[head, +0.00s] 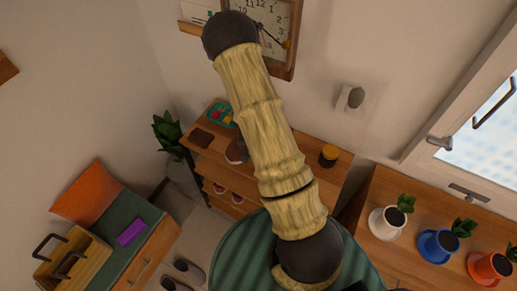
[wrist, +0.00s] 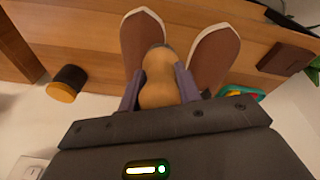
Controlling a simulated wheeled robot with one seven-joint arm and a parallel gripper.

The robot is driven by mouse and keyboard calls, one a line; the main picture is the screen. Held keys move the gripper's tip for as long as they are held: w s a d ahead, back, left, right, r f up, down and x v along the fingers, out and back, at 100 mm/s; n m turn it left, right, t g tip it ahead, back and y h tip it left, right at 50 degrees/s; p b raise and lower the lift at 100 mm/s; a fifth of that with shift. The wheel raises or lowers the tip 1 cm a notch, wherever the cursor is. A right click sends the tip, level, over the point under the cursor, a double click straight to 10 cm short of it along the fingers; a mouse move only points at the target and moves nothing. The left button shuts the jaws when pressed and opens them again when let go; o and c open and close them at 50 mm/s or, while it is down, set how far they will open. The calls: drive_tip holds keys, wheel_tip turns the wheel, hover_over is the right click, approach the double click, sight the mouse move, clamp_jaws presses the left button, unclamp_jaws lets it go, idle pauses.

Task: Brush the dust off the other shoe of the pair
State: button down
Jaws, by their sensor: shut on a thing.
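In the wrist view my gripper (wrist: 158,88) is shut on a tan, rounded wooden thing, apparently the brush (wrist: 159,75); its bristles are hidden. A pair of brown shoes with pale sole edges lies on the wooden cabinet top. The left shoe (wrist: 141,38) is just beyond the brush, which overlaps its lower right part. The right shoe (wrist: 213,55) is beside my right finger. I cannot tell whether brush and shoe touch, or make out dust on either. In the head view one brown shoe (head: 236,151) shows beside my arm, which hides the gripper and brush.
On the cabinet (head: 300,150) stand a black-and-yellow jar (head: 328,155), a dark brown wallet-like item (head: 201,138) and a teal tray (head: 218,108) with coloured things. Other shoes are on the lower shelf (head: 236,198) and floor (head: 188,269). Potted plants (head: 389,222) stand at right.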

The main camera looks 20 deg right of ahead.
drive_tip(key=shift+p+v, duration=0.85)
drive_tip(key=shift+v, duration=0.75)
drive_tip(key=shift+p+v, duration=1)
drive_tip(key=shift+v, duration=0.5)
drive_tip(key=shift+d, duration=0.1)
drive_tip(key=shift+f, duration=0.1)
